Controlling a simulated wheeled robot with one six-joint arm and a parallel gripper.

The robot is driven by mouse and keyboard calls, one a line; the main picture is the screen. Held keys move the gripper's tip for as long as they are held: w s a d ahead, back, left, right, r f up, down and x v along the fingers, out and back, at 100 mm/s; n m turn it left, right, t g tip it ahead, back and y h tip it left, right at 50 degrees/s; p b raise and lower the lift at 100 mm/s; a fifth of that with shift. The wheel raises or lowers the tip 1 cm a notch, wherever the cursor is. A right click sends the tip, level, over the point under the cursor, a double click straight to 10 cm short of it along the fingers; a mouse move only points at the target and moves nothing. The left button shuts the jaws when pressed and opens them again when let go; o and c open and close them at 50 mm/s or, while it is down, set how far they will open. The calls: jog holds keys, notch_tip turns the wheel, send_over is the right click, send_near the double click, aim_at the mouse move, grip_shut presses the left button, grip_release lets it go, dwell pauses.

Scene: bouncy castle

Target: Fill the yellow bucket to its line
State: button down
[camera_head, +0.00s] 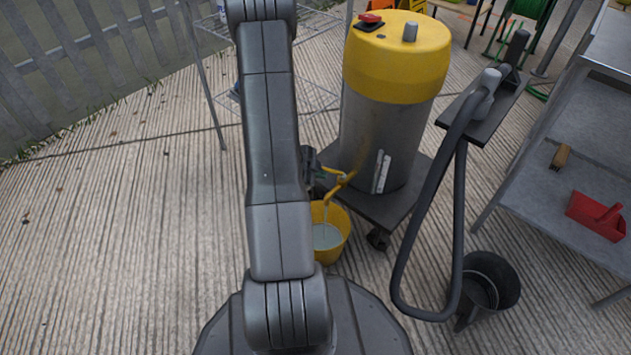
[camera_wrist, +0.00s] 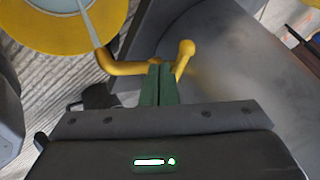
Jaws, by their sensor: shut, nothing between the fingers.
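The yellow bucket (camera_head: 331,257) stands on the floor beside the wheeled vacuum tank (camera_head: 378,130), with pale liquid inside. I cannot make out its line. A yellow tap (camera_head: 338,186) on the tank's lower side points down over the bucket, and a thin stream runs from its spout into the liquid. The wrist view shows the tap (camera_wrist: 122,68), the stream and part of the bucket (camera_wrist: 40,40). My gripper (camera_wrist: 160,75) is shut and empty, its green fingertips close to the tap between spout and handle; I cannot tell whether they touch. My arm hides part of it in the head view.
A grey hose (camera_head: 428,220) loops down to the right of the tank, near a black bucket (camera_head: 487,281). A grey shelf unit (camera_head: 560,190) holds a red dustpan (camera_head: 597,215) and a brush (camera_head: 560,157). A wire rack stands behind my arm. The floor at left is clear.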

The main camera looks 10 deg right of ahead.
jog(key=shift+w, duration=0.1)
dwell(0.3)
jog(key=w+m+p, duration=0.1)
jog(key=p, duration=0.2)
jog(key=m+g+p, duration=0.1)
jog(key=p, duration=0.3)
jog(key=shift+w+d+r+m+g+h, duration=0.2)
jog(key=shift+w+r+m+g+h, duration=0.1)
jog(key=shift+w+r, duration=0.05)
jog(key=p, duration=0.1)
jog(key=w+m+p, duration=0.1)
jog(key=p, duration=0.1)
jog(key=shift+w+d+f+g, duration=0.1)
jog(key=shift+d+f+g, duration=0.1)
jog(key=shift+f+g, duration=0.15)
